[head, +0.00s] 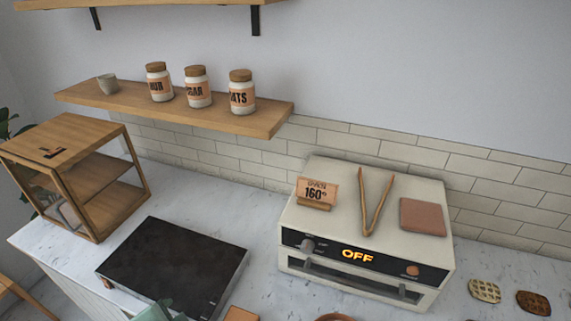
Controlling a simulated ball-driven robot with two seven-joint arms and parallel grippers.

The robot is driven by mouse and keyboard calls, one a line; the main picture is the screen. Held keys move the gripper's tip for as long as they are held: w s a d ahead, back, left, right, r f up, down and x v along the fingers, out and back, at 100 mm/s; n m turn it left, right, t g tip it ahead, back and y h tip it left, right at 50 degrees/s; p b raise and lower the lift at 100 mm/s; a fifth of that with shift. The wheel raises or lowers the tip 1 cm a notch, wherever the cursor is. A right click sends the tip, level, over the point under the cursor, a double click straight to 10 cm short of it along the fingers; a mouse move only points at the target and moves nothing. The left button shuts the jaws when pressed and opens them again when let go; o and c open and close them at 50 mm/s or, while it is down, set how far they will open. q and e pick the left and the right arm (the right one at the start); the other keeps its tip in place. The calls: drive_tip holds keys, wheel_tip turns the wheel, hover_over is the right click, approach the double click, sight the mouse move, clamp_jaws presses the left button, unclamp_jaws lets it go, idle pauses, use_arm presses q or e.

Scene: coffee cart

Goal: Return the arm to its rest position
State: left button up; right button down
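Neither of my arms nor my grippers can be made out in the head view. A cream oven (433,267) stands on the marble counter at the right, its display reading OFF. Wooden tongs (375,203), a small sign reading 160° (317,192) and a reddish-brown square block (422,216) rest on its top. A black flat griddle plate (172,265) lies on the counter left of the oven. A pale green object (160,311) shows at the bottom edge, mostly cut off, and I cannot tell what it is.
A wooden display case (70,146) stands at the left. A wall shelf (130,108) holds several things: a cup (107,84) and three labelled jars (198,90). Two waffle-like rounds (485,291) lie at the right. The counter between plate and oven is clear.

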use_arm(q)
drive_tip(key=s+a+r+n+y, duration=0.2)
drive_tip(key=s+a+n+y, duration=0.15)
drive_tip(key=s+a, duration=0.4)
drive_tip(key=s+d+f+g+h+b, duration=0.15)
drive_tip(key=f+b, duration=0.25)
drive_tip(key=f, duration=1.3)
drive_tip(key=d+f+g+h+b, duration=0.1)
drive_tip(key=d+f+g+b, duration=0.15)
drive_tip(key=f, duration=1.45)
drive_tip(key=s+f+n+g+h+b, duration=0.2)
drive_tip(key=s+f+b, duration=0.5)
drive_tip(key=s+f, duration=1.2)
wheel_tip(320, 180, down, 3)
drive_tip(key=shift+a+r+n, duration=0.2)
drive_tip(key=shift+n, duration=0.15)
